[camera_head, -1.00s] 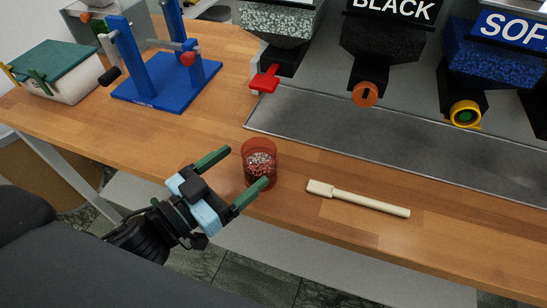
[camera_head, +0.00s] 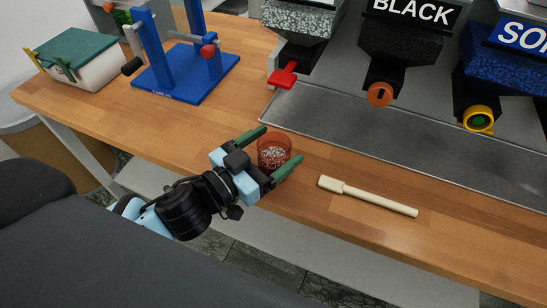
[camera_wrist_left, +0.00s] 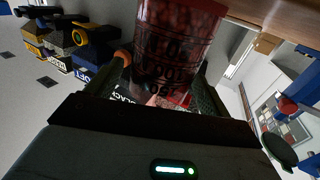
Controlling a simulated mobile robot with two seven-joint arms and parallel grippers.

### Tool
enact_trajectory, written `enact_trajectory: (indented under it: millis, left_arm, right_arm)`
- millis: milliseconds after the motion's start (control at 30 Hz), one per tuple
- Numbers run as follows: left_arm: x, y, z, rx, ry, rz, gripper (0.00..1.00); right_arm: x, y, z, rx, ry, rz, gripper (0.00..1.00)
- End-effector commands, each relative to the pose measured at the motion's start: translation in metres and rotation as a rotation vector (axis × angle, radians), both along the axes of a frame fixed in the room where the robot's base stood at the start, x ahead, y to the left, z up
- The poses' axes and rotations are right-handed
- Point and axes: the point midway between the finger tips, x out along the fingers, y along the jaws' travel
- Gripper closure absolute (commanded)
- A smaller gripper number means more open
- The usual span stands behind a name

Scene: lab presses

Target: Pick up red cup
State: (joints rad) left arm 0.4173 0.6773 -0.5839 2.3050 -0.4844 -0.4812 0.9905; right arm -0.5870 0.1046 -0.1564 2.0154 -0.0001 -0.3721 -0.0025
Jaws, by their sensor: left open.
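The red cup (camera_head: 273,153) is see-through and holds pale granules. It stands upright on the wooden table near its front edge. My left gripper (camera_head: 268,152) is open, with one green finger on each side of the cup. In the left wrist view the cup (camera_wrist_left: 178,45) fills the upper middle, with graduation marks on its wall, between the two dark fingers. I cannot tell whether the fingers touch it. My right gripper is not in view.
A cream spatula-like tool (camera_head: 368,197) lies right of the cup. A grey metal tray (camera_head: 400,145) lies behind, under several dispensers with coloured knobs. A blue press (camera_head: 185,75) and a white box with a green lid (camera_head: 78,58) stand at the left.

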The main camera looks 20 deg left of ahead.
Motion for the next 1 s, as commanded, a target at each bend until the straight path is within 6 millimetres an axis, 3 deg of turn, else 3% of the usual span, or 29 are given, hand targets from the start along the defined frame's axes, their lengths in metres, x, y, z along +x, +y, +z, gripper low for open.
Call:
enact_trajectory:
  millis: [200, 500, 867, 1000]
  left_arm:
    - [0.019, -0.010, 0.002, 0.001, -0.003, 0.000, 0.19]
    - [0.022, -0.011, 0.000, 0.002, -0.001, -0.001, 0.19]
    - [0.022, -0.011, 0.000, 0.002, -0.001, -0.001, 0.65]
    - [0.022, -0.011, 0.000, 0.002, -0.001, -0.001, 0.68]
  right_arm:
    - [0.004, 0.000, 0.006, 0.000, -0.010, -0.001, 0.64]
    - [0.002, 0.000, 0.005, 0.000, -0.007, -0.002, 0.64]
    - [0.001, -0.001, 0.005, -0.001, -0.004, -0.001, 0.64]
    - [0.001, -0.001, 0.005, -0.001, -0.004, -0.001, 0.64]
